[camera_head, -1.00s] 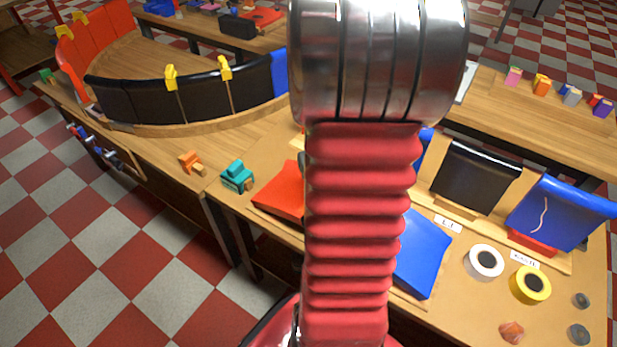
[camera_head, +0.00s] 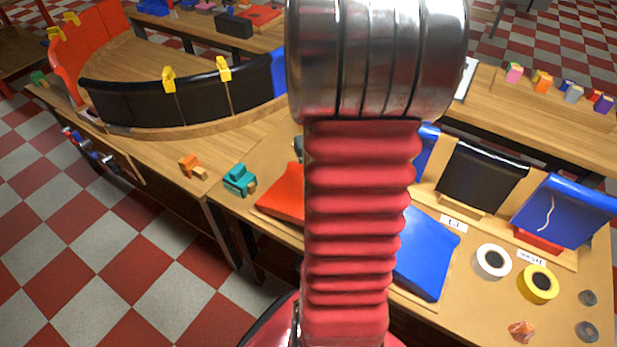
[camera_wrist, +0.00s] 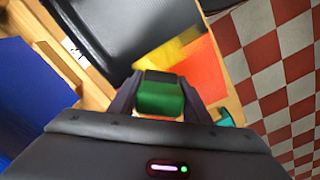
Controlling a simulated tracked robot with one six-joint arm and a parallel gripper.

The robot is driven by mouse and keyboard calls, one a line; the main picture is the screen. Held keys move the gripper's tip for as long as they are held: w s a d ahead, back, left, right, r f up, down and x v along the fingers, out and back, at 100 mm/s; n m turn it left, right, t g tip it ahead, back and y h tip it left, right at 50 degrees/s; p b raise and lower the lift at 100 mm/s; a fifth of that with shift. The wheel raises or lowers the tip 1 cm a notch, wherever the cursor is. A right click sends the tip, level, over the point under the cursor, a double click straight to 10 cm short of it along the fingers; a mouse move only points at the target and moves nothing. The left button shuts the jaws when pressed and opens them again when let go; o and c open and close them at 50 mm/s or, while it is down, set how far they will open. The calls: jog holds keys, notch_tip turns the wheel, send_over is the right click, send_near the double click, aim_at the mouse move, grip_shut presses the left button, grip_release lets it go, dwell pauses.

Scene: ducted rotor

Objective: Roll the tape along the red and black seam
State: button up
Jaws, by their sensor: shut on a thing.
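My gripper (camera_wrist: 160,92) shows in the wrist view, its fingers shut on a green piece (camera_wrist: 160,98) with a dark top; I cannot tell whether it is the tape. Ahead of it lie a black panel (camera_wrist: 125,30), a blurred yellow strip (camera_wrist: 172,50) and an orange-red panel (camera_wrist: 203,72). The yellow strip lies between black and red. In the head view my arm hides the gripper and the bench behind it. A red panel (camera_head: 281,195) shows left of my arm. A curved frame at the left carries black panels (camera_head: 130,104) and red panels (camera_head: 63,65).
Blue panels (camera_head: 428,254) (camera_head: 565,208) and a hanging black panel (camera_head: 480,178) are right of my arm. A white roll (camera_head: 492,262) and yellow roll (camera_head: 538,284) lie there. A teal clamp (camera_head: 239,180) and orange clamp (camera_head: 191,167) sit left. Yellow clamps (camera_head: 168,79) grip the frame.

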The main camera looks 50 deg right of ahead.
jog(key=shift+r, duration=2.65)
jog(key=w+a+f+n, duration=0.1)
jog(key=w+a+n, duration=0.2)
jog(key=w+a, duration=1.1)
jog(key=w+a+f+n, duration=0.2)
jog(key=w+a+n, duration=0.1)
jog(key=w+a, duration=1.1)
jog(key=a, duration=0.3)
jog(key=shift+w+f, duration=0.15)
jog(key=shift+f, duration=0.1)
jog(key=shift+d, duration=0.1)
